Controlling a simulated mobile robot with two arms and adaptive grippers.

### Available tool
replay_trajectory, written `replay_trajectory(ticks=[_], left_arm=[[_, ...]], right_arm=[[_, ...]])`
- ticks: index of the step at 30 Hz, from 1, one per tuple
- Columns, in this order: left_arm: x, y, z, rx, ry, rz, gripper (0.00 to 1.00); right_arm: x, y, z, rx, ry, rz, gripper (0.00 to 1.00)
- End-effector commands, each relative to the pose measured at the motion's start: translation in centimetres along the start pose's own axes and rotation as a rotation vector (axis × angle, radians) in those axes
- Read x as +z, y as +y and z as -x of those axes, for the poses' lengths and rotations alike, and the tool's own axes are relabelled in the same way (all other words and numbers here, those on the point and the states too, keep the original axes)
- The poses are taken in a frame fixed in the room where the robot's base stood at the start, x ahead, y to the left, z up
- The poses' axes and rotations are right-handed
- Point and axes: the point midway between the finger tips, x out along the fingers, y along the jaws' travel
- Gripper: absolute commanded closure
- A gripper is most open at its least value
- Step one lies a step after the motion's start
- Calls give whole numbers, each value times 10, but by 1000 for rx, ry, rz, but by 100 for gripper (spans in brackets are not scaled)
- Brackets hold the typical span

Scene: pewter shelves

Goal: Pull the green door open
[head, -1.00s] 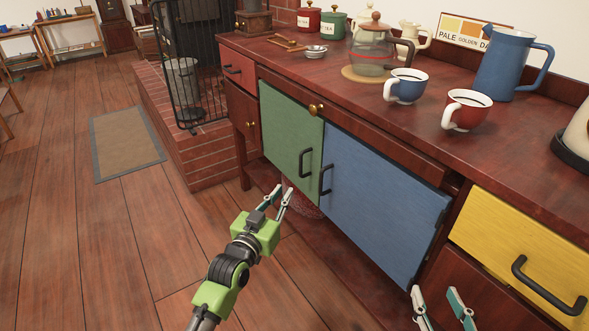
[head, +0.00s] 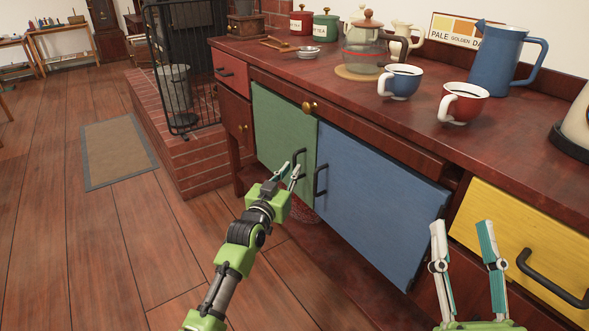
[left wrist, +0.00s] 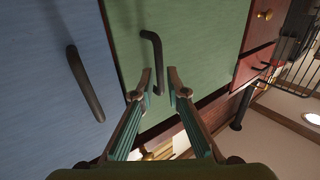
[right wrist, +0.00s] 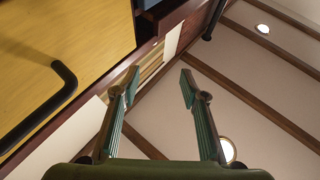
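The green door (head: 277,124) is a cupboard front under the red-brown counter and looks shut. Its black bar handle (head: 302,158) is on its right side, partly hidden by a finger. My left gripper (head: 291,169) is open in front of the handle. In the left wrist view, the handle (left wrist: 156,48) runs down the green door (left wrist: 200,50), and its lower end shows between the fingers of my left gripper (left wrist: 160,72). I cannot tell if they touch. My right gripper (head: 461,226) is open and empty, in front of the blue and yellow fronts.
A blue door (head: 370,200) with a black handle (head: 319,181) is right beside the green one. A yellow drawer (head: 525,235) is further right. Cups, a jug and a glass pot stand on the counter (head: 340,97). Wooden floor (head: 120,240) is clear at left.

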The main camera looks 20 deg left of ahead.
Motion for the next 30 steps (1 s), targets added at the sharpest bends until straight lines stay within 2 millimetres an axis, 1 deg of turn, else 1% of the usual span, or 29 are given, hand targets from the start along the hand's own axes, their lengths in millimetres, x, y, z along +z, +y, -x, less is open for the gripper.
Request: replay_trajectory(ticks=[1, 6, 9, 12, 16, 23, 24, 25, 30], left_arm=[[1, 0, -6, 0, 2, 0, 86], [2, 0, -21, 0, 0, -1, 86], [1, 0, -27, 0, 0, -1, 86], [0, 0, -31, 0, 0, -1, 86], [0, 0, -34, 0, 0, -1, 86], [0, 0, -34, 0, 0, -1, 86], [0, 0, -34, 0, 0, -1, 91], [0, 0, -34, 0, 0, -1, 99], [0, 0, -34, 0, 0, -1, 100]], right_arm=[[-7, -1, 1, -2, 44, -2, 60], [-37, -4, 5, -8, 186, -8, 60], [-50, -5, 8, -10, 246, -11, 60], [-58, -6, 10, -11, 285, -13, 60], [-64, -6, 12, -12, 309, -14, 60], [-64, -6, 12, -12, 312, -14, 60], [-64, -6, 12, -12, 311, -14, 60], [-64, -6, 12, -12, 311, -14, 60], [-64, -6, 12, -12, 311, -14, 60]])
